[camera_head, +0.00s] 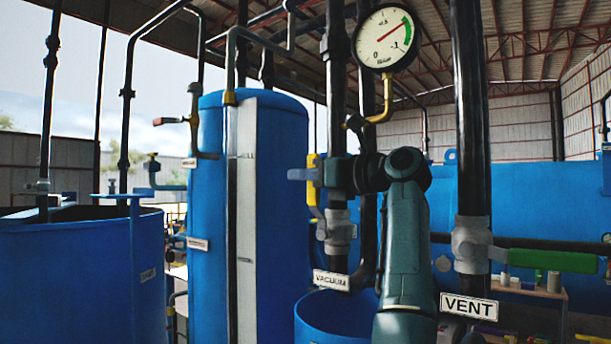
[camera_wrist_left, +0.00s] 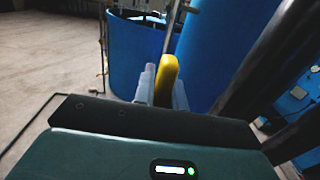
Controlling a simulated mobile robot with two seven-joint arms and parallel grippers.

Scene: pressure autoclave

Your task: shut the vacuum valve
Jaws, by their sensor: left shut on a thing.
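The vacuum valve (camera_head: 339,230) is a grey body on a dark vertical pipe, above a white VACUUM label (camera_head: 331,280). Its yellow handle (camera_head: 314,200) stands about upright, just left of the pipe. My left gripper (camera_head: 303,174) reaches across the pipe from the right and is shut on the handle. In the left wrist view the yellow handle (camera_wrist_left: 167,78) shows between the two grey fingers (camera_wrist_left: 163,90). Part of the handle and pipe is hidden behind my gripper and wrist. My right gripper is not in view.
A pressure gauge (camera_head: 386,39) hangs above my wrist. A VENT valve with a green handle (camera_head: 551,261) sits on the thick pipe to the right. A tall blue tank (camera_head: 210,180) stands to the left, and an open blue vessel (camera_head: 335,325) is below the valve.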

